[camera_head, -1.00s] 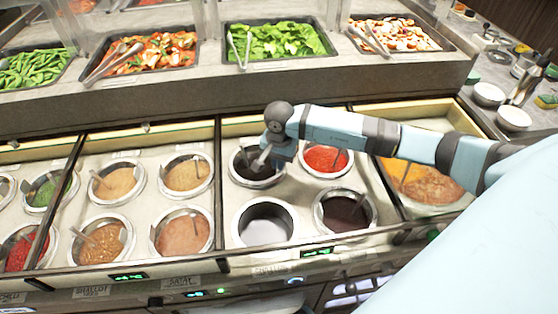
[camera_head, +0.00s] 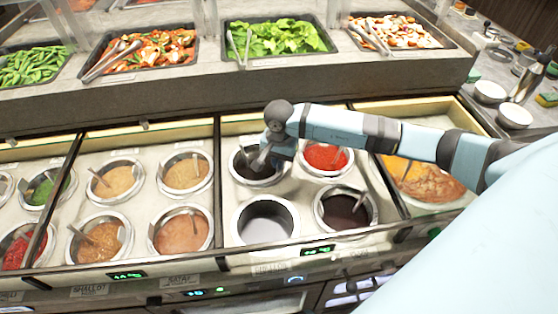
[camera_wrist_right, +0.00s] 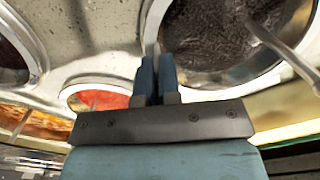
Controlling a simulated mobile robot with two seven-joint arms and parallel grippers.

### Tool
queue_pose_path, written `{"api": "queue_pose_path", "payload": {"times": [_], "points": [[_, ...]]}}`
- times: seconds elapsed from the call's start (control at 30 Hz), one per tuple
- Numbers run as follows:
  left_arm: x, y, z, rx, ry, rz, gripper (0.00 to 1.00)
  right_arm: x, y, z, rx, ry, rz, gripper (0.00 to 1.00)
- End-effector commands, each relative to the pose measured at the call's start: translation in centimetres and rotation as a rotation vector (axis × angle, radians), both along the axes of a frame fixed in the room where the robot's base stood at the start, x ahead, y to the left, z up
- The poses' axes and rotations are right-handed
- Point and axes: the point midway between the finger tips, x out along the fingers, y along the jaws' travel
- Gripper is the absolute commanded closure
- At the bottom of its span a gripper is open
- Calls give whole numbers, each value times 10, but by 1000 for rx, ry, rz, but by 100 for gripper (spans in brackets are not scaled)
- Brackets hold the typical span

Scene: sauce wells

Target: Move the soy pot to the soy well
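A round metal pot of dark sauce (camera_head: 246,170) sits at the back left of the right-hand counter section; I take it to be the soy pot, though no label confirms it. My right gripper (camera_head: 262,160) is at its right rim, covering part of it. In the right wrist view the pot (camera_wrist_right: 215,45) holds dark liquid and a ladle. The fingers (camera_wrist_right: 157,82) are close together, with the rim between them. An empty round well (camera_head: 265,224) with a grey floor lies just in front of the pot. My left gripper is not in view.
A red sauce pot (camera_head: 325,156) stands right of the gripper, and a second dark pot (camera_head: 345,210) with a ladle is right of the empty well. Several ladled pots fill the left section. Food trays (camera_head: 275,38) line the raised back shelf.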

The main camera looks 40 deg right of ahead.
Motion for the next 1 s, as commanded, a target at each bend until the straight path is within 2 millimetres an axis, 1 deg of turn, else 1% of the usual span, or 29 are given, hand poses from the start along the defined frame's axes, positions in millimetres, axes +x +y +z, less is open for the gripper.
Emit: {"api": "queue_pose_path", "payload": {"times": [0.3,0.37,0.4,0.43,0.47,0.63,0.67,0.7,0.77,0.8,1.0], "points": [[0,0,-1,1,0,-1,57,1,0,1,2,-5,0,100],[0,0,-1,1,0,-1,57,1,1,1,2,-3,0,87],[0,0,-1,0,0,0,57,1,0,1,2,-3,0,78],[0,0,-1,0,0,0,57,1,0,1,2,-3,0,71],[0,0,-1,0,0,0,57,1,0,1,2,-2,0,66],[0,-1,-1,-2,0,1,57,0,0,0,1,-2,0,66],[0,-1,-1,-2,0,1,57,-1,0,-2,-1,3,0,64],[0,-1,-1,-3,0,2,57,-1,0,-2,-1,3,0,55],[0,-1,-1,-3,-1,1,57,-1,0,-2,0,2,0,41],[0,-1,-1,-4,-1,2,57,-1,0,-2,0,2,0,32],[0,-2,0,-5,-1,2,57,0,0,-1,1,1,0,32]]}}
